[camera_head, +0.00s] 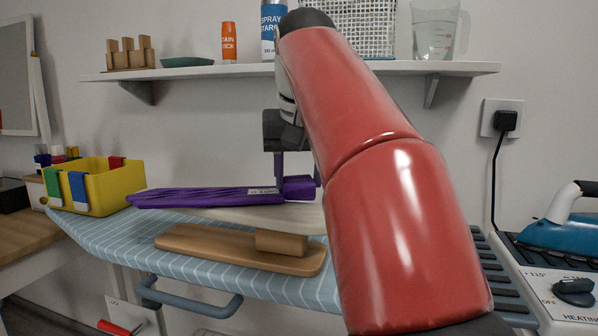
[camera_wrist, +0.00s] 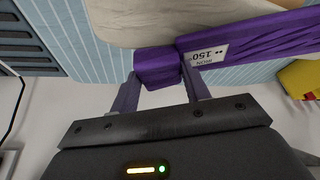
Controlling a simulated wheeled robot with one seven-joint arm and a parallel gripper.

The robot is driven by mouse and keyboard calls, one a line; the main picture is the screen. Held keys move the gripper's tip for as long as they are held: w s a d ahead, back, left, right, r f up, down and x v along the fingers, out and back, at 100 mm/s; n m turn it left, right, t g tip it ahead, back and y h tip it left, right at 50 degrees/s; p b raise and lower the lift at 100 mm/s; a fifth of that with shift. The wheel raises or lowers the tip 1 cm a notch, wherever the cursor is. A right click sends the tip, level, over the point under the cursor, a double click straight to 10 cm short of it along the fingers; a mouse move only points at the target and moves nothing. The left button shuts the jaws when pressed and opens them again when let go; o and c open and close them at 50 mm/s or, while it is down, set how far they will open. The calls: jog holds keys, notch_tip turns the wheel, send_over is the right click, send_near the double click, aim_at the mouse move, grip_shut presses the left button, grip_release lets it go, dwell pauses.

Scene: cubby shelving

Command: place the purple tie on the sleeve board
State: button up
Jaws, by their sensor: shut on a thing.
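The purple tie (camera_head: 215,197) is rolled or folded long and narrow, with a white label near its right end. It lies along the top of the cream sleeve board (camera_head: 228,216), which stands on a wooden base (camera_head: 222,247). My gripper (camera_head: 298,186) points down at the tie's right end and is shut on it. In the wrist view the fingers (camera_wrist: 160,85) hold the purple end block, and the tie (camera_wrist: 250,42) runs off to the right over the sleeve board (camera_wrist: 130,22). My red arm hides the sleeve board's right end in the head view.
The sleeve board stands on a blue striped ironing board (camera_head: 110,236). A yellow bin (camera_head: 112,190) with coloured clips is at the left. A wall shelf (camera_head: 200,73) with bottles is above. A blue iron (camera_head: 555,236) sits at the right.

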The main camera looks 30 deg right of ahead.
jog(key=shift+f, duration=0.2)
jog(key=o, duration=1.1)
jog(key=shift+o, duration=0.2)
jog(key=shift+r, duration=0.15)
